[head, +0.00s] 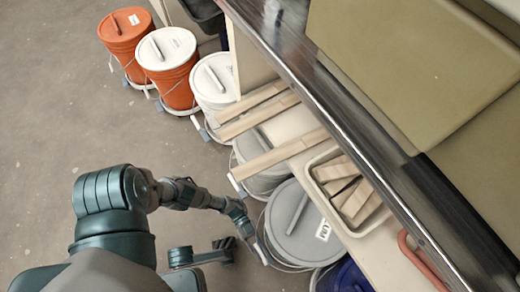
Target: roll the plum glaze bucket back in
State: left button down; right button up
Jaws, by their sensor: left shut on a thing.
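The plum glaze bucket (297,213) has a grey lid with a grey bar on it and a white label, partly legible. It stands in the row of buckets, its right side close to the worktop edge. My left gripper (254,242) is at the bucket's lower left side, shut on the white grip (262,254) there. The exact hold is small and partly hidden by the fingers. My right gripper does not show.
Two orange buckets (117,36) (170,62), a white bucket (213,82) and a pale bucket (263,180) stand farther up the row. A blue bucket (343,278) stands below. Wooden slats (280,153) and a tray (316,165) lie above the row. Floor at left is clear.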

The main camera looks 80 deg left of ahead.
pick_arm(q)
jog(key=shift+w+d+r, duration=0.15)
jog(key=shift+d+r, duration=0.05)
jog(key=shift+d, duration=0.1)
jog(key=c, duration=1.1)
grip_release()
jog(key=shift+a, duration=0.1)
jog(key=shift+f, duration=0.1)
jog(key=shift+a, duration=0.2)
jog(key=v, duration=1.1)
jog(key=shift+a, duration=0.3)
